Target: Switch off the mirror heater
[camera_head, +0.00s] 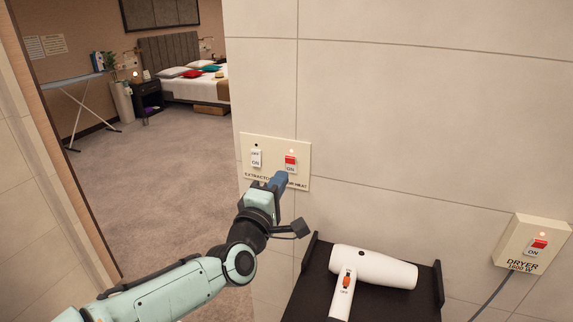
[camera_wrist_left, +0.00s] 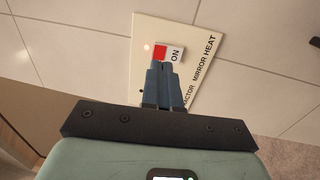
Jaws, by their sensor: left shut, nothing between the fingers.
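A cream switch plate (camera_head: 273,152) is on the tiled wall, with two rocker switches. The left one is the white extractor switch (camera_head: 256,158), its small lamp dark. The right one is the mirror heat switch (camera_head: 290,163), red on its upper part with "ON" below, and its lamp is lit. It also shows in the left wrist view (camera_wrist_left: 160,53). My left gripper (camera_head: 281,179) is shut and empty, its blue fingertips just below the mirror heat switch, covering part of the label. In the left wrist view the fingertips (camera_wrist_left: 161,66) overlap the switch's edge; I cannot tell whether they touch it. My right gripper is not in view.
A black tray (camera_head: 366,258) holding a white hair dryer (camera_head: 372,268) stands out from the wall at lower right. A dryer switch box (camera_head: 533,244) with a lit lamp is further right, with a cord below. An open doorway is at left.

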